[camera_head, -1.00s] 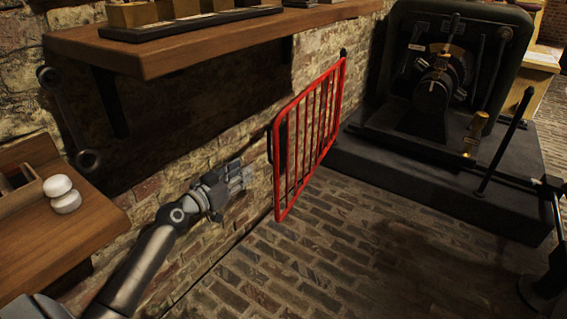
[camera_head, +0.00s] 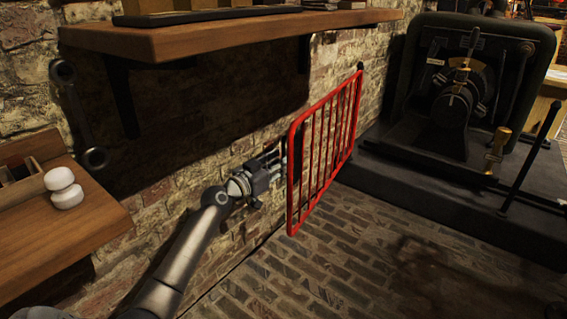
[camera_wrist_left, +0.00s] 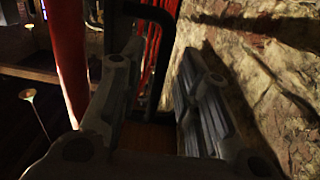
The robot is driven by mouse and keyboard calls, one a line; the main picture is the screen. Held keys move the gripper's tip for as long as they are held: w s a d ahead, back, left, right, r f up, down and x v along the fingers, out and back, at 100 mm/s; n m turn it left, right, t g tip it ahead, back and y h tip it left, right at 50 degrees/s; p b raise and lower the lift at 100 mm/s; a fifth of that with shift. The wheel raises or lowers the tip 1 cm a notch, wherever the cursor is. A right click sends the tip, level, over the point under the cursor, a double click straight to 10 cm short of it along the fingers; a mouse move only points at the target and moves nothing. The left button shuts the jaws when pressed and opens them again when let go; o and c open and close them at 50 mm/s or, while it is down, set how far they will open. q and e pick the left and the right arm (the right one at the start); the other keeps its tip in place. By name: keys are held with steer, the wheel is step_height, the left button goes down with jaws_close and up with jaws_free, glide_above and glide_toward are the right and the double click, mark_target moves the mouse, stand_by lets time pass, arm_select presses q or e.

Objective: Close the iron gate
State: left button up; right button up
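The red barred iron gate (camera_head: 325,150) stands swung back close to the brick wall, beside the dark machine plinth. Its red end post (camera_wrist_left: 66,55) fills the left of the left wrist view, with a black bent handle (camera_wrist_left: 150,15) ahead between the fingers. My left gripper (camera_head: 279,165) is at the near end of the gate, between the gate and the wall. In the wrist view its two fingers (camera_wrist_left: 160,95) are spread apart with nothing clearly held; whether they touch the handle I cannot tell. My right gripper is in neither view.
A wooden shelf (camera_head: 200,38) juts out above my left arm. A wooden bench (camera_head: 70,225) with white round jars (camera_head: 63,188) is at left. The dark machine (camera_head: 455,105) stands on a plinth (camera_head: 420,185) behind the gate. The brick floor (camera_head: 340,265) in front is clear.

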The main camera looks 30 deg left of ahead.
arm_select(q)
steer(key=shift+w+d, duration=0.15)
steer(key=shift+w, duration=1)
jaws_close()
